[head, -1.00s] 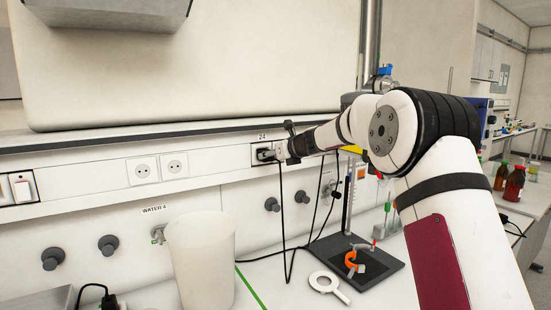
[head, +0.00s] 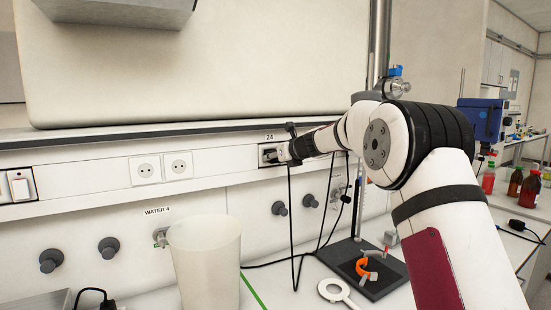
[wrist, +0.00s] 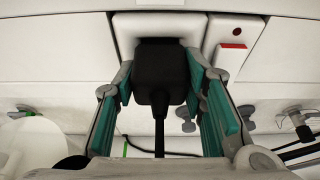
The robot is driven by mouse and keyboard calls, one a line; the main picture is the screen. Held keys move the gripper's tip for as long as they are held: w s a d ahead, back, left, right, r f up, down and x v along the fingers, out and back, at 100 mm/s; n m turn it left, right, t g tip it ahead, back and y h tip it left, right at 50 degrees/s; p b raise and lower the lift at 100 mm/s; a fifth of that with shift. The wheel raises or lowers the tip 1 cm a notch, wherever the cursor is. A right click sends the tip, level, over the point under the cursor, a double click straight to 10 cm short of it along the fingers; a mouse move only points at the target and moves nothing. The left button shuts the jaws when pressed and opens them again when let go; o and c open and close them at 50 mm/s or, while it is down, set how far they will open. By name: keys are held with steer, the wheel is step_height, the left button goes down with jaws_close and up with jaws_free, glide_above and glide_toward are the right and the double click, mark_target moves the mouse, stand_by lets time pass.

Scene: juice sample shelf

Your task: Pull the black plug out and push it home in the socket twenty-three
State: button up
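The black plug (wrist: 160,75) sits at the white socket plate (wrist: 125,28) in the wrist view, its cord hanging straight down. In the head view the plug (head: 268,154) is at the wall outlet under the label 24 (head: 269,137), partly hidden by my gripper (head: 283,153). The teal finger pads of my gripper (wrist: 160,88) lie close along both sides of the plug and appear shut on it. Two empty white sockets (head: 145,169) (head: 178,165) are in the rail to the left. I see no label 23.
A white bucket (head: 205,262) stands on the bench below the rail. Grey knobs (head: 109,247) stick out of the lower wall. A black stand base (head: 365,268) with an orange clamp and a white ring (head: 335,291) lie at right. Black cables hang below the outlet.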

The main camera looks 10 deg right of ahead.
steer(key=shift+s+d, duration=0.25)
steer(key=shift+s, duration=0.35)
jaws_close()
stand_by(0.5)
steer(key=shift+s+d+p, duration=0.25)
steer(key=shift+s+p, duration=0.1)
steer(key=shift+s, duration=0.4)
steer(key=shift+s+d+p, duration=0.2)
steer(key=shift+s+p, duration=0.1)
steer(key=shift+s, duration=0.45)
